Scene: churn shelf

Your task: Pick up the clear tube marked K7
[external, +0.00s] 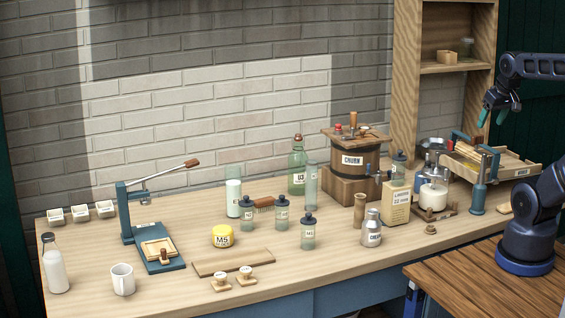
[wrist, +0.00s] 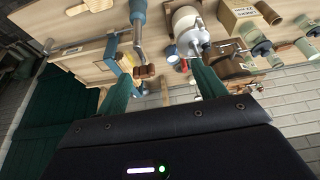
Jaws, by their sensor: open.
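A tall clear tube (external: 311,185) stands upright on the workbench, left of the wooden churn and right of the green bottle. Another clear tube (external: 233,198), pale white inside, stands further left. No K7 mark can be read on either, so I cannot tell which one bears it. My gripper (external: 497,112) is raised at the right, above the wooden tray and far from both tubes. Its teal fingers are open and empty, and they show apart in the wrist view (wrist: 163,85). I cannot make out either tube in the wrist view.
The churn (external: 355,160) on its block, a green bottle (external: 297,165) and several small dark-lidded jars (external: 308,234) crowd around the clear tube. A linseed tin (external: 397,204) stands to the right. A shelf unit (external: 405,80) rises behind. The bench's front left is partly clear.

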